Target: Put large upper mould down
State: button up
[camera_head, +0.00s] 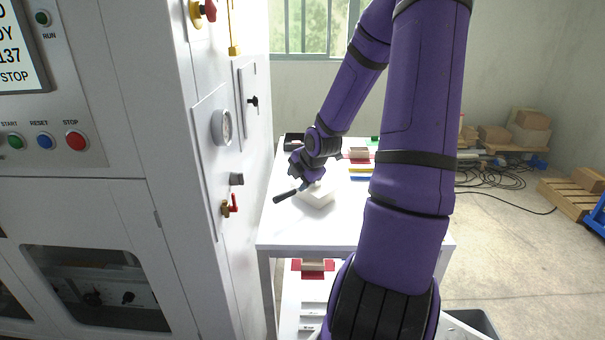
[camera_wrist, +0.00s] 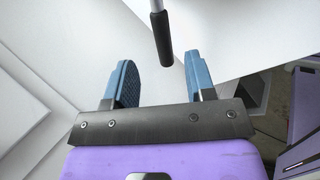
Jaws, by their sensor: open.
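A black grip on a thin metal rod (camera_wrist: 164,40) hangs in the gap beyond the fingers, clear of both.
A tall white machine (camera_head: 232,150) with a gauge and a red valve lever stands close on the left. A dark tray (camera_head: 293,140) and red, yellow and blue pieces (camera_head: 360,170) lie farther back on the table. A lower shelf holds a red-based piece (camera_head: 313,265).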

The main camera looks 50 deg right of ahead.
jog(key=s+a+r+m+g+h, duration=0.1)
jog(key=s+a+r+m, duration=0.25)
jog(key=a+r, duration=0.45)
jog(key=s+a+r+m+g+h, duration=0.1)
jog(key=s+a+r+m, duration=0.2)
jog(key=a+r+m, duration=0.35)
jog(key=s+a+r+m+y, duration=0.3)
jog(key=s+a+r+m, duration=0.4)
jog(key=s+a+r, duration=0.3)
jog(key=s+a, duration=0.3)
jog(key=shift+s+a+r+t, duration=0.15)
jog(key=shift+s+t, duration=0.15)
jog(key=shift+t, duration=0.1)
